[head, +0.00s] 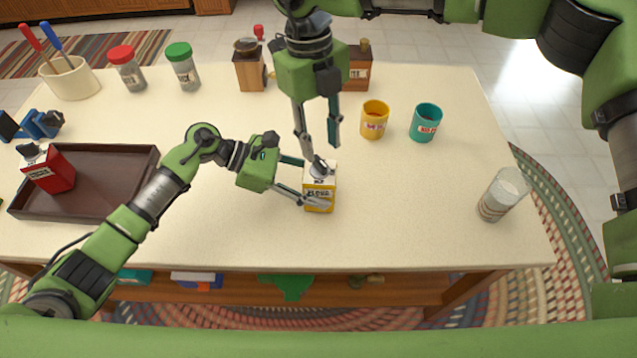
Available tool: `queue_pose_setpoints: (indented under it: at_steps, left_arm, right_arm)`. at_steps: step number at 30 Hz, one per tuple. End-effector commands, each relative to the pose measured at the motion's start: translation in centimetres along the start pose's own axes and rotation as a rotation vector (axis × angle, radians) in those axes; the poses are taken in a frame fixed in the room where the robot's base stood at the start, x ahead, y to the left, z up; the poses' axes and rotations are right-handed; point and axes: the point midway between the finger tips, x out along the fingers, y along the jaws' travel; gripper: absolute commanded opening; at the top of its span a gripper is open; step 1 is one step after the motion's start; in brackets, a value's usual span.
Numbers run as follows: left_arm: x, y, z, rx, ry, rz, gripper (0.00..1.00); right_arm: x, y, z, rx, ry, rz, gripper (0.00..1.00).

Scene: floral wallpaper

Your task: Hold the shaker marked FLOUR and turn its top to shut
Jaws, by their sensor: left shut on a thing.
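The shaker marked FLOUR (318,196) stands upright on the table, white above and yellow below, with its label facing me. My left gripper (311,181) comes from the left and is shut on the shaker's body, one finger behind and one in front. My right gripper (322,151) points down from above with its two fingers apart. Its fingertips are just above and behind the shaker's top, and I see nothing between them. The top is small and partly crowded by the fingers, so its turn position is hard to tell.
Yellow (374,119) and teal (425,122) cups stand right of my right gripper. A glass (502,194) is near the right edge. Jars, wooden grinders and a utensil crock (70,80) line the back.

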Motion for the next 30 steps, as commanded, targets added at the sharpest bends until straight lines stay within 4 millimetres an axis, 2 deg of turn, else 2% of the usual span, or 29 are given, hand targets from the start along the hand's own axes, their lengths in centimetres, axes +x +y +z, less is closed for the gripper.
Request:
queue_pose_setpoints:
  at_steps: [6,12,24,25,28,30]
  left_arm:
    - [0.0,0.0,0.0,0.000,0.000,-0.001,0.26]
    - [0.0,0.0,0.0,0.000,0.000,-0.001,0.26]
    - [0.0,0.0,0.0,0.000,0.001,0.000,0.26]
    - [0.0,0.0,0.0,0.000,0.001,0.000,0.26]
    - [0.0,0.0,0.0,0.000,0.001,0.000,0.26]
    - [0.0,0.0,0.0,0.000,0.001,0.000,0.26]
  right_arm:
    - [3.1,0.1,0.4,-0.001,0.001,0.003,0.31]
    - [4.9,0.1,0.7,-0.001,0.000,0.002,0.31]
    - [5.4,0.1,0.9,-0.001,-0.002,0.002,0.31]
    - [5.4,0.1,0.9,-0.001,-0.002,0.002,0.28]
    - [5.4,0.1,0.9,-0.001,-0.002,0.002,0.02]
    - [5.4,0.1,0.9,-0.001,-0.002,0.002,0.00]
